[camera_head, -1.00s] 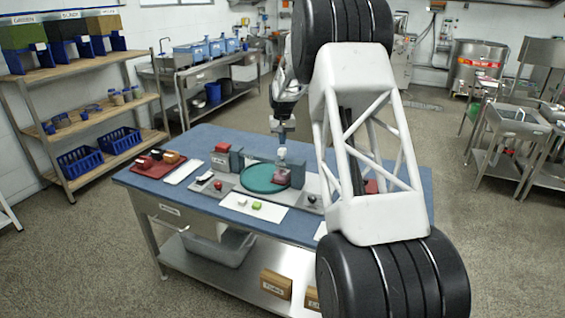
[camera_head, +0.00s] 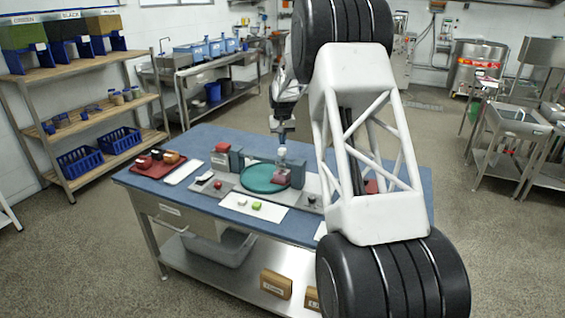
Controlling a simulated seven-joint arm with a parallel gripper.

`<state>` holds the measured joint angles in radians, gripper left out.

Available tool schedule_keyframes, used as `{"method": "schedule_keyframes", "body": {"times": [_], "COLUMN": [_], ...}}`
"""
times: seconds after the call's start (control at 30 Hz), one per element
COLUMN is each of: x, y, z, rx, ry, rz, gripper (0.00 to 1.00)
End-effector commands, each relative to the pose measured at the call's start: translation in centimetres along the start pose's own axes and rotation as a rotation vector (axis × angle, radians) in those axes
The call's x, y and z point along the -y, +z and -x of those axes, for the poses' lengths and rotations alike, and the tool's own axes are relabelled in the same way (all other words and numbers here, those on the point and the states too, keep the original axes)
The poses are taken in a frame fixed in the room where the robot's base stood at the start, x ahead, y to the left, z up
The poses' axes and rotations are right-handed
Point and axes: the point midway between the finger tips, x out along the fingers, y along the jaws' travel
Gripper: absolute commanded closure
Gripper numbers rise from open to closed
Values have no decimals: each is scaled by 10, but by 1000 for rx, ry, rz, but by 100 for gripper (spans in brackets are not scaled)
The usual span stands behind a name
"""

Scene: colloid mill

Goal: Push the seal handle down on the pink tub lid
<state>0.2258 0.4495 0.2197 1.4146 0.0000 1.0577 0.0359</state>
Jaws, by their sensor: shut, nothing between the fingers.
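A small pink tub (camera_head: 281,176) stands on the right part of a round green disc on the blue table. A pale, partly see-through piece (camera_head: 283,156) shows above it; at this size I cannot make out the lid or the seal handle, or whether the handle is up or down. My gripper (camera_head: 282,138) points down just above this pale top, shut and empty. I cannot tell whether its tips touch it. My arm hides part of the table to the right.
The green disc (camera_head: 256,184) lies mid-table. A red box (camera_head: 220,158) and a grey-blue block (camera_head: 237,159) stand to its left. A white mat (camera_head: 238,203) with small green and white pieces lies in front. A red tray (camera_head: 147,170) with several items is far left.

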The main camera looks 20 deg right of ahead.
Motion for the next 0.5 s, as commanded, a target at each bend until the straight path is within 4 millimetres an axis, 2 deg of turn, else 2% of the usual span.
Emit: {"method": "schedule_keyframes", "body": {"times": [0.5], "x": [0], "y": [0], "z": [-6], "rx": [0], "ry": [0], "rz": [0], "gripper": [100]}}
